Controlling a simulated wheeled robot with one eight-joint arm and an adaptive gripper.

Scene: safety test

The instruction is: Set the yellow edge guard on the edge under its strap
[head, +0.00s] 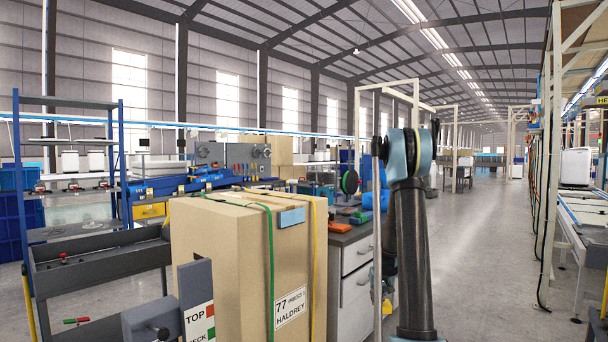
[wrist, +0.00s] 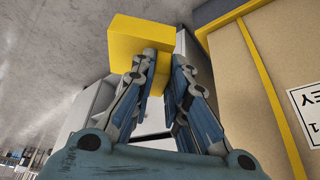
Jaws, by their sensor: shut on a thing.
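The yellow edge guard (wrist: 138,42) is at the fingertips of my gripper (wrist: 164,62) in the wrist view. My gripper is shut on it, and the guard is clear of the carton. In the head view my gripper (head: 378,286) is partly hidden behind my arm, with a small yellow piece below it. The tall tan carton (head: 230,255) carries a yellow strap (head: 316,245) down its right side and over the top. In the wrist view the yellow strap (wrist: 264,82) runs down the carton face at the right, apart from the guard.
A green strap (head: 271,270) crosses the carton, with a blue guard (head: 291,217) on the top edge beside it. A workbench (head: 352,240) with drawers stands behind the carton's right side. A dark cart (head: 95,262) is at left. Open floor (head: 490,255) lies at right.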

